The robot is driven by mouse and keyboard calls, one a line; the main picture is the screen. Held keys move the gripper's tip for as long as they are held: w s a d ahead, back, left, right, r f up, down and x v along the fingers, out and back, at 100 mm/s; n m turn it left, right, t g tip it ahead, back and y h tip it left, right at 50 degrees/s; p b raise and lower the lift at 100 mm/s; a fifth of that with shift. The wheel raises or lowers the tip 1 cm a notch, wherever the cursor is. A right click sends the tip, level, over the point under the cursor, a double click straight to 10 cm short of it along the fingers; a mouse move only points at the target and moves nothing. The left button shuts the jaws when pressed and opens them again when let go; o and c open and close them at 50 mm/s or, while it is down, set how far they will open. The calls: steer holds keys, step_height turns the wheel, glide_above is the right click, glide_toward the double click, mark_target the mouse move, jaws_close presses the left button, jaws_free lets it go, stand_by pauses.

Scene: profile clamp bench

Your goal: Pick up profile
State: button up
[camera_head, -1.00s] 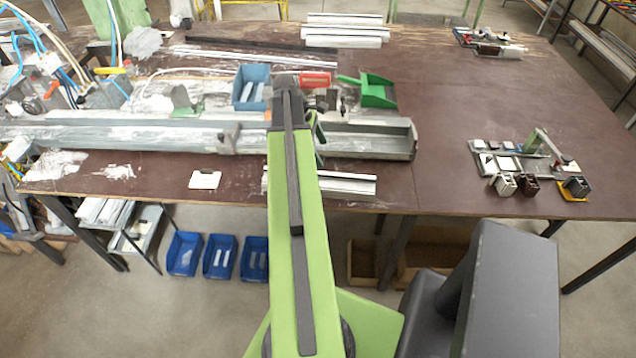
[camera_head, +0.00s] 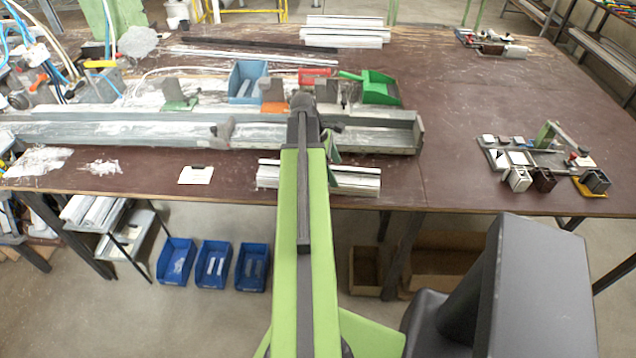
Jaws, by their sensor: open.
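A short silver-white profile (camera_head: 355,181) lies along the front edge of the brown bench, in front of the long grey channel. Its left end (camera_head: 268,176) shows on the other side of my green arm, which crosses in front of its middle. My arm reaches up the picture, and its dark end joint shows over the channel. A small dark part and a green part of mine show just right of the arm, near the profile. My gripper's jaws are hidden behind the arm, so I cannot see whether they touch the profile.
The long grey channel (camera_head: 375,138) runs across the bench. A blue bin (camera_head: 248,82), a green dustpan (camera_head: 380,88) and an orange block (camera_head: 273,94) stand behind it. More profiles (camera_head: 345,32) lie at the back. A clamp fixture (camera_head: 540,155) stands at right; bare bench lies behind it.

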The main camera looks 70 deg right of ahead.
mark_target(339, 177)
steer(key=b+x, duration=0.4)
steer(key=x, duration=0.1)
steer(key=shift+r, duration=0.2)
steer(key=shift+a, duration=0.1)
jaws_close()
steer(key=shift+r+p, duration=0.15)
steer(key=shift+p, duration=0.2)
